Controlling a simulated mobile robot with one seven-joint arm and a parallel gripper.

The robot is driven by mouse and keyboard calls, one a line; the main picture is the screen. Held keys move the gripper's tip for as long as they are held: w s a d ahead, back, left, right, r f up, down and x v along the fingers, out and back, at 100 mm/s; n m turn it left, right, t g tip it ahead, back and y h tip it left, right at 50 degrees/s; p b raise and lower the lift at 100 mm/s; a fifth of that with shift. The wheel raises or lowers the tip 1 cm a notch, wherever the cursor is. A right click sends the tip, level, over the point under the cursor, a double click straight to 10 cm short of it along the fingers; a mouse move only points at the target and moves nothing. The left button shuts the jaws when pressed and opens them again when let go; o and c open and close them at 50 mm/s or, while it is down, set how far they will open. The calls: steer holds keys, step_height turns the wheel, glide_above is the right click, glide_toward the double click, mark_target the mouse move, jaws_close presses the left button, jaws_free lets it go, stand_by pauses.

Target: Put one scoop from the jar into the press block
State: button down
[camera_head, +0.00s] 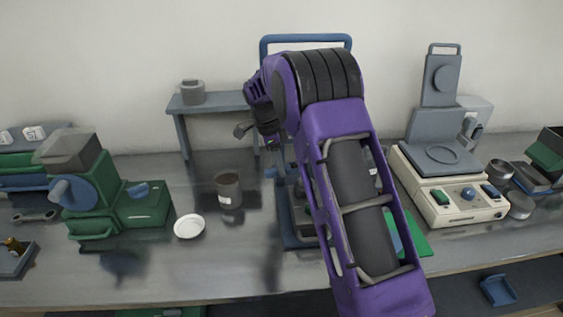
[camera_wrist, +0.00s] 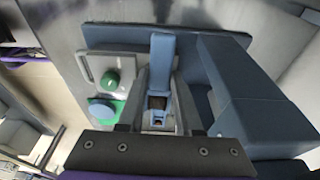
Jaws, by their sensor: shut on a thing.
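The jar (camera_head: 228,190) is dark brown with a pale label and stands upright on the bench, left of my arm. My gripper (camera_head: 270,143) is up behind the arm's bend, right of the jar and above the bench. In the wrist view my gripper (camera_wrist: 160,112) is shut on a light blue scoop (camera_wrist: 162,60). A small dark patch shows between the fingers; I cannot tell whether it is powder. A blue-framed press (camera_head: 287,225) stands behind my arm and shows below the gripper in the wrist view (camera_wrist: 255,105). I cannot make out the press block clearly.
A white dish (camera_head: 189,227) lies left of the jar. A green machine (camera_head: 120,200) stands further left, a cream balance (camera_head: 450,195) to the right. A small blue-grey stand (camera_head: 208,103) is behind. A green knob (camera_wrist: 112,81) shows beside the scoop.

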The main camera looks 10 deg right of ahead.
steer(key=shift+s+d+f, duration=0.1)
steer(key=shift+s+d, duration=0.2)
steer(key=shift+d, duration=0.1)
steer(key=shift+a+b+x, duration=0.15)
steer(key=shift+b+x, duration=0.25)
steer(key=shift+x, duration=0.4)
steer(key=shift+a+b+x, duration=0.2)
steer(key=shift+b+x, duration=0.2)
steer(key=shift+x, duration=0.4)
steer(key=shift+d+r+y+p, duration=0.25)
steer(key=shift+r+y+p, duration=0.05)
steer(key=shift+y, duration=0.2)
steer(key=shift+d+r+y, duration=0.3)
steer(key=shift+y, duration=0.5)
steer(key=shift+a, duration=0.25)
steer(key=shift+d+r+y+p, duration=0.3)
steer(key=shift+d+y+p, duration=0.1)
steer(key=shift+y, duration=0.7)
steer(key=shift+r, duration=0.1)
